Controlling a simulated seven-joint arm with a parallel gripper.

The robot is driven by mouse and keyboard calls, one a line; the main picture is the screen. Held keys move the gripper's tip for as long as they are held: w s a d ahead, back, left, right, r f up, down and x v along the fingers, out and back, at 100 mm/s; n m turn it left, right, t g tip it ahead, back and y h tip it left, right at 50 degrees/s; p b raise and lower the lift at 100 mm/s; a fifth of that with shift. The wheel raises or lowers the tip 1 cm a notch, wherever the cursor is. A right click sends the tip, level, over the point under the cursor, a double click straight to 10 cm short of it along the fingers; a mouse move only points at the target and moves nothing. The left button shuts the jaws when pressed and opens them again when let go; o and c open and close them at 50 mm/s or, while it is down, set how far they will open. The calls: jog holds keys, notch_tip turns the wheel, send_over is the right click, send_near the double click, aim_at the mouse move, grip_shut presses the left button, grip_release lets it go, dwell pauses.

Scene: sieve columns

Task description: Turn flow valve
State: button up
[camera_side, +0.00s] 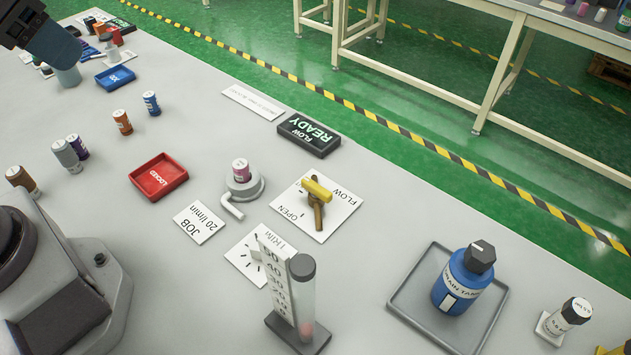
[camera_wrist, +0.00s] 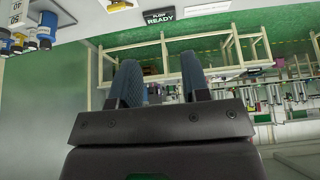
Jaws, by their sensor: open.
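The flow valve has a yellow handle (camera_side: 317,190) on a brass-coloured body (camera_side: 318,213). It stands on a white plate (camera_side: 293,226) marked FLOW and OPEN, right of the table's middle in the side view. The handle lies at a slant, not pointing squarely at the OPEN label. My gripper (camera_side: 58,48) is at the top left of the side view, far from the valve. In the wrist view its two blue fingers (camera_wrist: 162,78) are spread apart with nothing between them. A white plate is cut off at that view's top edge.
A black FLOW READY display (camera_side: 308,136) stands behind the valve. A grey fitting with a spout (camera_side: 243,186) is left of it, and a sieve-like tube column (camera_side: 303,290) in front. A blue bottle (camera_side: 463,283) stands on a grey tray right. A red tray (camera_side: 158,177) and small vials are left.

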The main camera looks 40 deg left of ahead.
jog(key=m+g, duration=0.6)
jog(key=m, duration=1.2)
send_over(317, 186)
notch_tip(317, 186, down, 19)
notch_tip(317, 186, down, 13)
jog(key=shift+r, duration=0.1)
grip_shut()
